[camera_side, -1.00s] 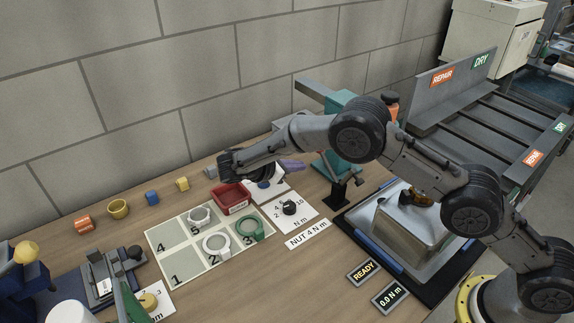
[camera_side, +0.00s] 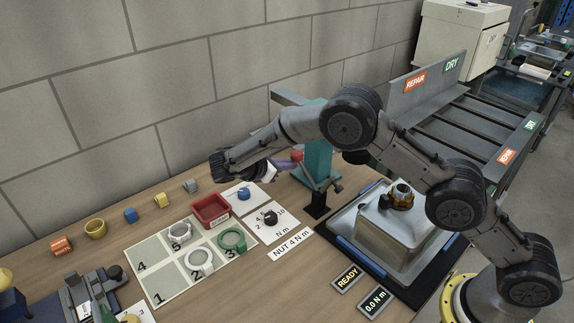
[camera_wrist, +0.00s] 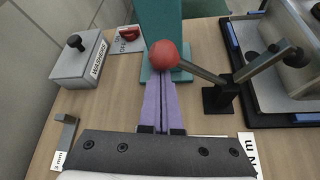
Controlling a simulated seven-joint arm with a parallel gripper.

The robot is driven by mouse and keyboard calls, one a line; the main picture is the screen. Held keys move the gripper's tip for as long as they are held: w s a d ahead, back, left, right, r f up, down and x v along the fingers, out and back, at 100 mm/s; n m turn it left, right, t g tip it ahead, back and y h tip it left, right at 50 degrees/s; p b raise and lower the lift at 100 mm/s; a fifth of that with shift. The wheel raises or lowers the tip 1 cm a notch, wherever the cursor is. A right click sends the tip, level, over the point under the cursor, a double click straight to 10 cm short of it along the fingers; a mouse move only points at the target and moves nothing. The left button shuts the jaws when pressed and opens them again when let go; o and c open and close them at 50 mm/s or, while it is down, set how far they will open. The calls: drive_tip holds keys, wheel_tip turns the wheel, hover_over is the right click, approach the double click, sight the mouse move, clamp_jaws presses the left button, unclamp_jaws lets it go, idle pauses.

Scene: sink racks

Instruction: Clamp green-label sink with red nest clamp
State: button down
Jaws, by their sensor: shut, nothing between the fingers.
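My gripper (camera_wrist: 160,92) shows as two purple fingers pressed together in the wrist view, with nothing between them. Its tips are close to the red ball knob (camera_wrist: 164,54) of the clamp; whether they touch I cannot tell. In the side view the knob (camera_side: 297,155) is beside my gripper (camera_side: 292,162). The clamp's lever runs from the knob to a black base (camera_wrist: 221,97) beside the nest. The metal sink (camera_side: 388,236) sits on the black nest (camera_side: 414,293) with blue rails and has a brass fitting on top. I see no green label on it.
A teal column (camera_wrist: 160,20) stands just behind the knob. A grey washers box (camera_wrist: 82,67) and a red knob on an off plate (camera_wrist: 128,35) are at upper left. Several rings lie on the numbered mat (camera_side: 160,260) beside a red tray (camera_side: 211,211). Grey racks stand at right.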

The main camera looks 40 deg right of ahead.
drive_tip(key=shift+r, duration=0.1)
drive_tip(key=shift+s+r+t, duration=0.2)
drive_tip(key=shift+t, duration=0.1)
drive_tip(key=shift+s+r+m+t, duration=0.7)
drive_tip(key=shift+r+m, duration=0.1)
drive_tip(key=shift+r, duration=0.05)
drive_tip(key=s+r+m+t+h, duration=0.2)
drive_tip(key=s+r+m+t, duration=0.1)
drive_tip(key=s+m, duration=0.3)
drive_tip(key=shift+s+t, duration=0.7)
drive_tip(key=shift+s, duration=0.7)
